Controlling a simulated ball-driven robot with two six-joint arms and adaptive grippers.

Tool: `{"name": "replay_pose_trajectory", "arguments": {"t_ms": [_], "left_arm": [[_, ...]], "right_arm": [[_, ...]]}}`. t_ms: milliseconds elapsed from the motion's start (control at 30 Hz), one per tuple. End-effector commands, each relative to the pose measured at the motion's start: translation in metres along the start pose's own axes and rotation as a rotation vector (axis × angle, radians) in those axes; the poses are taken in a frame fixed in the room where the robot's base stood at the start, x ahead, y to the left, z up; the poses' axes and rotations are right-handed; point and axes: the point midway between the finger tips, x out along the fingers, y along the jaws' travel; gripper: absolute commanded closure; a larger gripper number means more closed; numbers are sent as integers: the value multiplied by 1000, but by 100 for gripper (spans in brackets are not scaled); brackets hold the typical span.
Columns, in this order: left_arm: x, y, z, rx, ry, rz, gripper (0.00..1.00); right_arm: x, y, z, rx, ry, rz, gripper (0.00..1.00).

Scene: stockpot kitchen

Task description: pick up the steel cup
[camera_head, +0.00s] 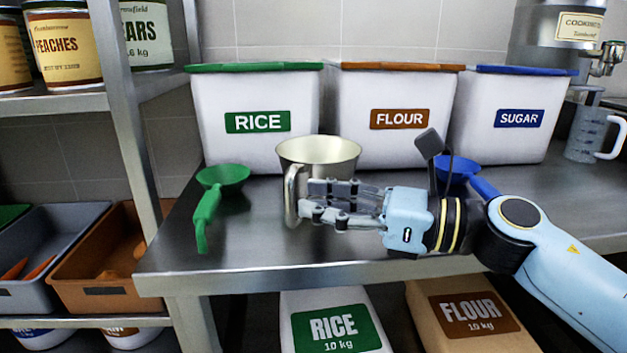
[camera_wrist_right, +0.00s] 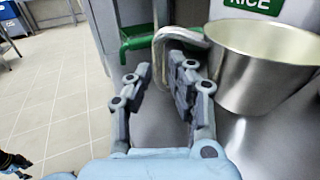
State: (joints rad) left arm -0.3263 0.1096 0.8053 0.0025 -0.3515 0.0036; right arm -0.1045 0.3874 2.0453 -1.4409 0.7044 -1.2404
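The steel cup (camera_head: 318,152) stands upright on the steel counter, in front of the rice and flour bins. Its looped handle (camera_head: 291,192) faces the front left. My right gripper (camera_head: 308,201) comes in from the right, its fingers in front of the cup and their tips beside the handle. In the right wrist view, the gripper (camera_wrist_right: 160,72) is open, with the handle (camera_wrist_right: 178,36) at and between the fingertips. I cannot tell whether a finger touches it. The cup body (camera_wrist_right: 262,65) is right of the fingers there.
A green scoop (camera_head: 207,207) lies left of the cup. A blue scoop (camera_head: 455,167) lies behind my right wrist. The rice bin (camera_head: 255,95), flour bin (camera_head: 400,95) and sugar bin (camera_head: 515,90) line the back. A measuring jug (camera_head: 587,133) stands far right. The counter's front left (camera_head: 180,258) is clear.

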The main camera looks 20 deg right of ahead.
Motion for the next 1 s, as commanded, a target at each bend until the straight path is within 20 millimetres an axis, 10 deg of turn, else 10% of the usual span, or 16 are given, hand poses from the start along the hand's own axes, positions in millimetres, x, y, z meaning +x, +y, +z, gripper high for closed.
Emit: {"name": "replay_pose_trajectory", "arguments": {"t_ms": [267, 1000], "left_arm": [[0, 0, 0, 0, 0, 1, 53], [0, 0, 0, 0, 0, 0, 53]], "right_arm": [[33, 0, 1, 1, -3, -1, 81], [33, 1, 2, -2, -2, 0, 100]]}}
